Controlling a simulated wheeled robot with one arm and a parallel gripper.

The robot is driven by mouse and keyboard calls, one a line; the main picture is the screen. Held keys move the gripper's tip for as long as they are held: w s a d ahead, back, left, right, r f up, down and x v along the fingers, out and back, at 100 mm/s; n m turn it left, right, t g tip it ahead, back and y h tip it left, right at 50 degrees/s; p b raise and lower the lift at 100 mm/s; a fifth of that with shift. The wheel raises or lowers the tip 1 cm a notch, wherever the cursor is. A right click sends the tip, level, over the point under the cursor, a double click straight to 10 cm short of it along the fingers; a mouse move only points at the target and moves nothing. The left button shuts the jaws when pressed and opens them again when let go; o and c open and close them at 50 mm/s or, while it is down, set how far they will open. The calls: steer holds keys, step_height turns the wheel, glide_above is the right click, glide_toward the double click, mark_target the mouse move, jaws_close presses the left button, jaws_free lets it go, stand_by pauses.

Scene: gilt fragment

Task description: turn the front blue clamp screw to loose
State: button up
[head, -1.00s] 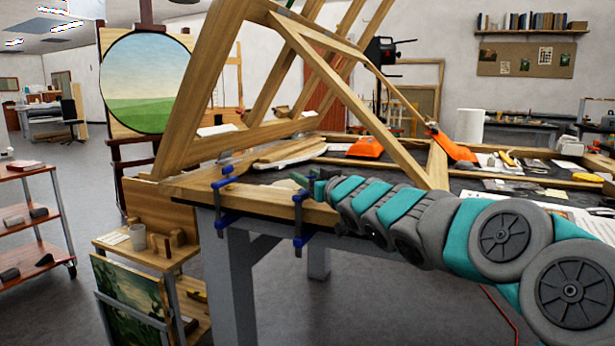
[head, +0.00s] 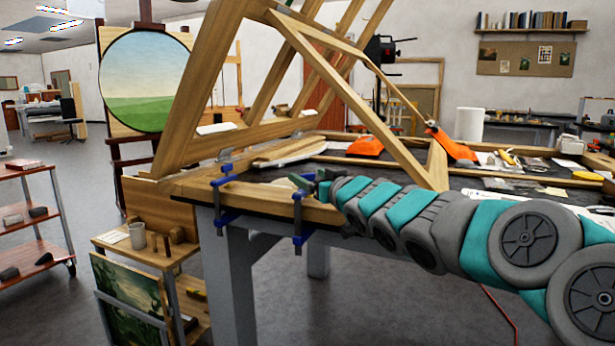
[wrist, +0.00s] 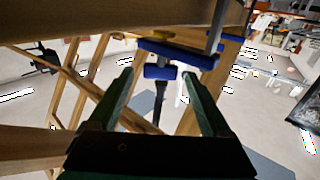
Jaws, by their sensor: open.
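Two blue clamps grip the front edge of the wooden-edged table in the head view: one at the left (head: 222,200) near the corner, one further right (head: 298,238). The right one appears nearer to me. My gripper (head: 306,183) is beside the top of that right clamp, partly covering it. In the wrist view my gripper (wrist: 157,78) is open, with two dark green fingers spread. A blue clamp part (wrist: 160,72) shows between the fingertips, with a longer blue bar (wrist: 178,52) behind it. I cannot tell whether the fingers touch it. The screw's turn angle is unclear.
A large leaning wooden frame (head: 190,110) stands on the table just behind the clamps. Orange tools (head: 365,146) and papers lie further back. A low wooden stand with a mug (head: 137,236) is left of the table. A red cart (head: 37,215) stands at far left.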

steer(key=v, duration=0.6)
steer(key=shift+w+r, duration=0.1)
steer(key=shift+c, duration=0.3)
